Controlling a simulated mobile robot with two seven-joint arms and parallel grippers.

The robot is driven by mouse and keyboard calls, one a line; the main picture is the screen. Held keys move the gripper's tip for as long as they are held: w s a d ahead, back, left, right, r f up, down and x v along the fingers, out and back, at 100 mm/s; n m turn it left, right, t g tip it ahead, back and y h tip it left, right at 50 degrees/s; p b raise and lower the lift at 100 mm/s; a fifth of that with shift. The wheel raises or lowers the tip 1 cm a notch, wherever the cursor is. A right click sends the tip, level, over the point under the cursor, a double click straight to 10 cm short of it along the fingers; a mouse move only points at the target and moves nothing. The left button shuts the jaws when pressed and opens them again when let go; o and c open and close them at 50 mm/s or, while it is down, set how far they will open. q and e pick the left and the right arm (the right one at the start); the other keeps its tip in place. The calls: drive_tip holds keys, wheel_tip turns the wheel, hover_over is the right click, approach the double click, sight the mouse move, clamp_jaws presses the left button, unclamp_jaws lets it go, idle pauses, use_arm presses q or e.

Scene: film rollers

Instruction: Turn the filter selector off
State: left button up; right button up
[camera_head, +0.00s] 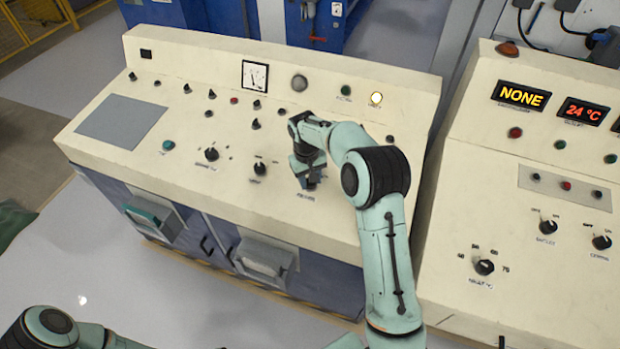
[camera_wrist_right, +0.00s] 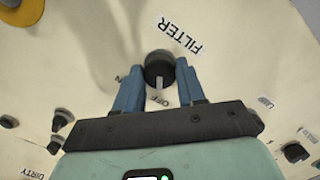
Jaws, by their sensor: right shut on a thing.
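The filter selector (camera_wrist_right: 158,70) is a black round knob on the cream panel, between the fingers of my right gripper (camera_wrist_right: 160,66). Its white pointer mark faces the OFF label (camera_wrist_right: 160,102). The FILTER label (camera_wrist_right: 180,37) is on the panel on the other side of the knob. In the head view my right gripper (camera_head: 308,176) is down at the panel and hides the knob. The gripper is shut on the selector. Only part of my left arm shows at the bottom left of the head view; its gripper is out of view.
Two more dark rotary knobs (camera_head: 211,154) (camera_head: 260,169) stand left of my right gripper on the cream console (camera_head: 330,210). Several small switches and lamps sit behind. A second console (camera_head: 560,240) with a display reading NONE (camera_head: 521,96) stands at the right.

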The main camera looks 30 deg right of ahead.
idle(0.3)
drive_tip(key=o, duration=1.1)
drive_tip(key=shift+c, duration=0.2)
wheel_tip(320, 180, up, 13)
drive_tip(key=shift+w+a+r, duration=0.2)
drive_tip(key=shift+a, duration=0.25)
